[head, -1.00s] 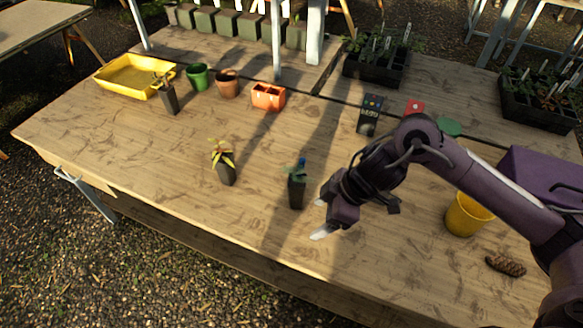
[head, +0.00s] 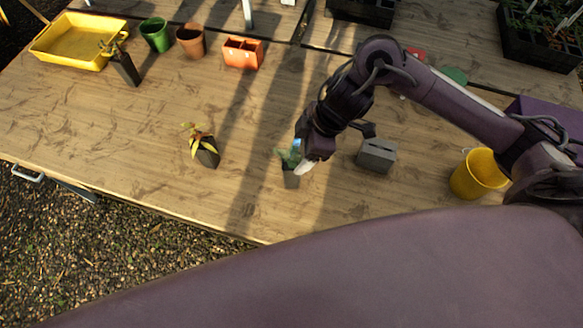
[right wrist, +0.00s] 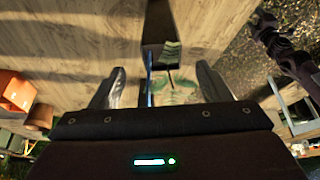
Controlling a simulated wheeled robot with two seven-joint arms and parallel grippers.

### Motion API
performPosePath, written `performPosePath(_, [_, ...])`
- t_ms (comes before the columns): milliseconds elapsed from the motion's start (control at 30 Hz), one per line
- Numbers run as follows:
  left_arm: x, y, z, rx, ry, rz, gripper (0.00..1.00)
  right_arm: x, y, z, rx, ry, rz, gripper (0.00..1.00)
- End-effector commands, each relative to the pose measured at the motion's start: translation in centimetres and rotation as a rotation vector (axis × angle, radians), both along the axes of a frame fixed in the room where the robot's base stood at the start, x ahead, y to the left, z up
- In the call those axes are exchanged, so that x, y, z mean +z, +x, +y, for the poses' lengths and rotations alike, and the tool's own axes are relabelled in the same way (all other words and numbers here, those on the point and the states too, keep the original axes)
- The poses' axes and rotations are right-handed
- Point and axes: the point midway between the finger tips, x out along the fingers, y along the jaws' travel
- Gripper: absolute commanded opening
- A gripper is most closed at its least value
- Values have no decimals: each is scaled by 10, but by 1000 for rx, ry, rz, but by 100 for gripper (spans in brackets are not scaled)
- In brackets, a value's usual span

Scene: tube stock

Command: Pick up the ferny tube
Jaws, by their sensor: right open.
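The ferny tube (head: 291,179) is a dark square pot with green leaves and a blue tag, standing on the wooden table. My right gripper (head: 303,163) is at it in the head view, its fingertip partly hiding the tube. In the right wrist view the ferny tube (right wrist: 153,58) shows between the two spread fingers of the right gripper (right wrist: 160,85), with green fronds and the blue tag near the palm. The fingers are open, with gaps to the tube on both sides. My left gripper is not seen in the head view.
A tube with yellow-red leaves (head: 207,154) stands to the left. Another dark tube (head: 126,69) is near the yellow tray (head: 44,52). A grey slotted block (head: 376,156) and a yellow pot (head: 478,176) are to the right. An orange planter (head: 243,54) is at the back.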

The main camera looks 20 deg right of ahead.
Motion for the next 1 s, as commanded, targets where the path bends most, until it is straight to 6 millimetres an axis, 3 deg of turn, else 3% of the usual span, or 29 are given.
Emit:
performPosePath(200, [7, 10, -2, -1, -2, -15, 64, -29, -1, 12, -1, 0, 3, 71])
performPosePath(500, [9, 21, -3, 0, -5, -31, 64, -34, 0, 14, 0, -1, 0, 71])
performPosePath(1000, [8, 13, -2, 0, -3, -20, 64, -34, 1, 14, 0, -1, 0, 7])
